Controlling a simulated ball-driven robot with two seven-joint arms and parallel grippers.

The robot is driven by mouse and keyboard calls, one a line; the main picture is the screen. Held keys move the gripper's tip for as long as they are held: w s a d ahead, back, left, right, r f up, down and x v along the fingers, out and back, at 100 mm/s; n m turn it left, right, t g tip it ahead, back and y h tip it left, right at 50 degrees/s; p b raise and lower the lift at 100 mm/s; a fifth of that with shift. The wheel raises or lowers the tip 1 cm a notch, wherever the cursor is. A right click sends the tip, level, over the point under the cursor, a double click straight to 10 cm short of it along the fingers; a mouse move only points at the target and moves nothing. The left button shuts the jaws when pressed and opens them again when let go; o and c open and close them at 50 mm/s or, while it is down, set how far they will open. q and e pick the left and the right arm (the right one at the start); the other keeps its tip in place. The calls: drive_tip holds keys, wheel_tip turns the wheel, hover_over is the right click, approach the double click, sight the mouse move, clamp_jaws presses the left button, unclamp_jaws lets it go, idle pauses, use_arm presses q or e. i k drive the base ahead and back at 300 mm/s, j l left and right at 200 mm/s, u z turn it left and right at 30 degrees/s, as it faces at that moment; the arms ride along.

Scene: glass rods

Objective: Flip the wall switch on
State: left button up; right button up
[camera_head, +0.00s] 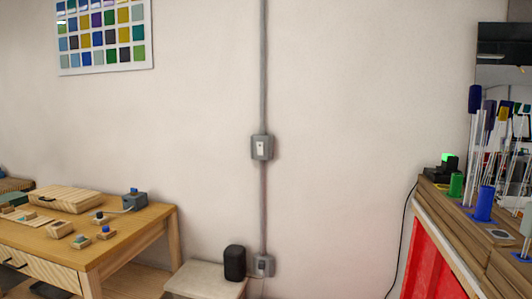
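The wall switch (261,147) is a small grey box with a white plate, fixed on the pale wall near the middle of the view. A grey vertical conduit (263,70) runs into it from above and continues below it. The switch is too small to tell its position. Neither of my grippers is in view.
A wooden table (150,219) with small blocks stands at the left. A low light stool (198,277) bears a black speaker (234,262) beside a lower grey wall box (263,266). A wooden counter (450,225) with glass rods stands at the right. The wall around the switch is clear.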

sight(260, 151)
drive_tip(key=i+j, duration=2.25)
